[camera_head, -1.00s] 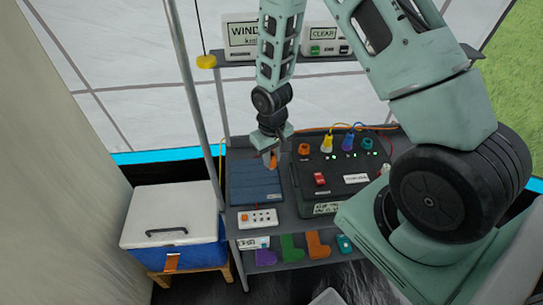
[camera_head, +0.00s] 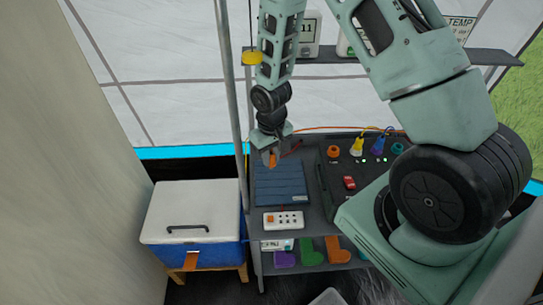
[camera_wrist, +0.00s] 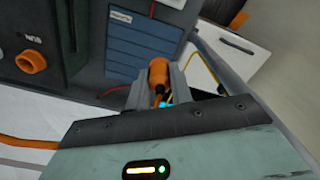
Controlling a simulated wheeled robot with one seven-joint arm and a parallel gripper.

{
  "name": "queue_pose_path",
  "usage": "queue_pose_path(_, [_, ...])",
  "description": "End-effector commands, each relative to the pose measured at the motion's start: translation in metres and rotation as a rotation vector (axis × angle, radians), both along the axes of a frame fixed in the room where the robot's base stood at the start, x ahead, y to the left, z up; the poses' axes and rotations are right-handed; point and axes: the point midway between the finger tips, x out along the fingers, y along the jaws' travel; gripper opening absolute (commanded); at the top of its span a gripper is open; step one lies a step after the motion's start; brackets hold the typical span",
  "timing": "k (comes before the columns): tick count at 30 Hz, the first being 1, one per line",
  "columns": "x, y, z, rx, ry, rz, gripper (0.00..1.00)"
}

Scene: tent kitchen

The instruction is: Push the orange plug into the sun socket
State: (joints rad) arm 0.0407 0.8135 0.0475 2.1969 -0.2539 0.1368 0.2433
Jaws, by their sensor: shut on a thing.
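The orange plug (camera_head: 272,160) is held in my gripper (camera_head: 270,152), above the back of the blue panel in the head view. In the wrist view the plug (camera_wrist: 158,74) sticks out between the closed fingers of my gripper (camera_wrist: 160,88). The sun socket (camera_head: 333,151) is an orange ring on top of the black power box (camera_head: 322,190), to the right of the gripper and apart from the plug. In the wrist view the socket (camera_wrist: 31,61) shows at the left beside an upside-down label. The plug's front end is hard to make out.
A red switch (camera_head: 349,183) is in front. The blue panel (camera_head: 280,186) lies left of the box. A pole (camera_head: 235,100) and a cooler (camera_head: 190,212) are further left.

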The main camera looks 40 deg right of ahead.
Motion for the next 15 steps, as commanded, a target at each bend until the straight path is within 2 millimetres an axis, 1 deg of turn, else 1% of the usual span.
queue_pose_path(3, [0.002,0.0,-0.009,0.001,-0.001,0.0,0.0])
queue_pose_path(8, [0.005,0.0,-0.017,0.001,-0.002,0.0,0.0])
queue_pose_path(12, [0.009,0.0,-0.029,0.001,-0.002,0.0,0.0])
queue_pose_path(15, [0.013,0.0,-0.042,0.001,-0.002,-0.001,0.0])
